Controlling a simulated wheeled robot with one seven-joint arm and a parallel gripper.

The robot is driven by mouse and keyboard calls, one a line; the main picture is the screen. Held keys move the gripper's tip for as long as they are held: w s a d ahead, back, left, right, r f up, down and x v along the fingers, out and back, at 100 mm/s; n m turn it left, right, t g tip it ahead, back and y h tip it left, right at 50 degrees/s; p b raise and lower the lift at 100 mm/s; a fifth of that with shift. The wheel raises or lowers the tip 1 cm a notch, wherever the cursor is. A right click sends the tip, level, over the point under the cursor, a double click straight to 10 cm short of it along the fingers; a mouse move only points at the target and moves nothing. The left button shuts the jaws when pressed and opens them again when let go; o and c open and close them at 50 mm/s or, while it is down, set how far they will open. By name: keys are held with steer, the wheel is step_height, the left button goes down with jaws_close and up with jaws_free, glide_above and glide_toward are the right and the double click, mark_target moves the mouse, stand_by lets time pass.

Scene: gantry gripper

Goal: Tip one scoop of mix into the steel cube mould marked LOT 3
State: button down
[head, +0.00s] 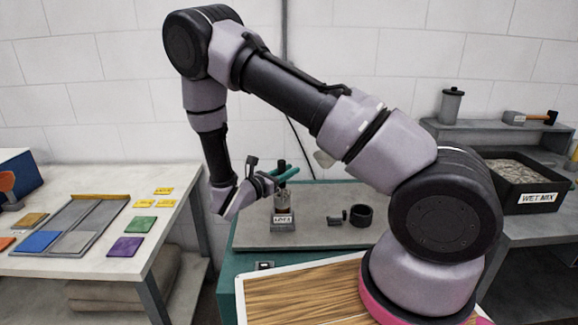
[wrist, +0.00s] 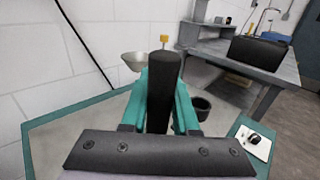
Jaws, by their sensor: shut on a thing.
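My gripper (head: 286,174) has teal fingers and is above the grey bench top, shut on a dark upright handle (wrist: 165,85). In the wrist view the fingers stand on both sides of this handle. What its lower end joins is hidden there. Below the fingers in the head view is a small grey block (head: 283,226) with a white label; its lettering is too small to read surely. A brownish part shows between block and fingers; I cannot tell whether it belongs to the held thing. A metal bowl or funnel shape (wrist: 135,60) shows beyond the fingers.
A black tray of wet mix (head: 528,172), labelled WET MIX, stands on the right bench. A black ring or cup (head: 361,215) and a small dark piece (head: 335,220) lie right of the block. The left table (head: 75,262) holds coloured squares and yellow tags.

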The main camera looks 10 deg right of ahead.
steer(key=shift+f, duration=0.55)
steer(key=shift+w+d+f, duration=0.1)
steer(key=shift+w+f, duration=0.1)
steer(key=w+d+f+n+g+y, duration=0.1)
steer(key=w+n+g+y, duration=0.2)
steer(key=w, duration=0.3)
steer(key=shift+w+n+g+y, duration=0.25)
steer(key=shift+n+g+y, duration=0.05)
steer(key=shift+n+g, duration=0.35)
steer(key=shift+d, duration=0.1)
steer(key=shift+w+d+f+n+g+y, duration=0.1)
steer(key=shift+w+f+n+g+y, duration=0.1)
steer(key=shift+w+f+n+g, duration=0.35)
steer(key=shift+w+d+f+n+g+y, duration=0.1)
steer(key=shift+w+f+n+g+y, duration=0.25)
steer(key=shift+w, duration=0.35)
